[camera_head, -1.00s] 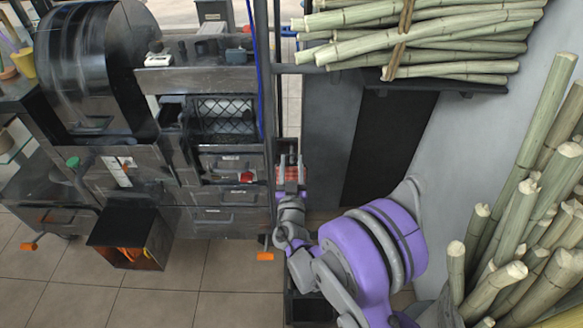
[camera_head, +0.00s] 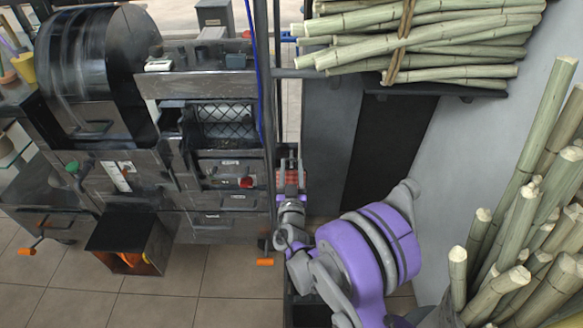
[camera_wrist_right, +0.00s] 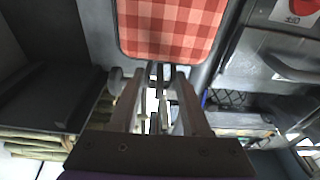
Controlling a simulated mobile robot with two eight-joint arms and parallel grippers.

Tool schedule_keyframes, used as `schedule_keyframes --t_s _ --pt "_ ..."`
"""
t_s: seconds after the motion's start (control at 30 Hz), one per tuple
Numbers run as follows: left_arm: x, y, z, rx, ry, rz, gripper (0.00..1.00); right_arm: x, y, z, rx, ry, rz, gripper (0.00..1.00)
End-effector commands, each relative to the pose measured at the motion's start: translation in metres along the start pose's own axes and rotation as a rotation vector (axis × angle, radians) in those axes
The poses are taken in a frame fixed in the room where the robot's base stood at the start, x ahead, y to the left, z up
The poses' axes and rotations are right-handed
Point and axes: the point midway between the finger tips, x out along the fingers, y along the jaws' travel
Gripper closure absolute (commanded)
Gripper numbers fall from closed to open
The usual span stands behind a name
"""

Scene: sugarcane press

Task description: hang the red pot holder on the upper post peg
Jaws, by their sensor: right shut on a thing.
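The red checkered pot holder (camera_wrist_right: 170,28) fills the top middle of the right wrist view, just beyond my fingertips. Its near edge lies at the tips, and the exact point of grip is hard to see. In the head view only small red patches of it (camera_head: 292,177) show between my fingers. My right gripper (camera_head: 291,170) is shut on it, close beside the dark vertical post (camera_head: 271,130). My right gripper also shows in the wrist view (camera_wrist_right: 158,75). I cannot make out the upper post peg clearly. My left gripper is not in view.
The dark press with drawers (camera_head: 220,200) stands left of the post. A bundle of cane (camera_head: 430,40) lies on a shelf at upper right, and upright canes (camera_head: 520,240) stand at lower right. An open dark box (camera_head: 130,240) sits on the tiled floor.

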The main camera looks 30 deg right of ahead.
Motion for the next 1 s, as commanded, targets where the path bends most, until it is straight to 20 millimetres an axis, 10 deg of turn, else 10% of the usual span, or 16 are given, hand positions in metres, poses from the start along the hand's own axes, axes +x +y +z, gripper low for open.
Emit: schedule_keyframes --t_s 0.23,0.63,1.0 --pt "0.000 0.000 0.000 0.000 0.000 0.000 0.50 0.000 0.000 0.000 0.000 0.000 0.000 0.18" --pt "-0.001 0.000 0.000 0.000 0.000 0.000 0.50 -0.010 -0.001 0.000 0.001 0.000 -0.002 0.18" --pt "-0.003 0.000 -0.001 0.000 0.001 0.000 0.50 -0.081 -0.001 0.000 0.001 0.000 -0.003 0.18"
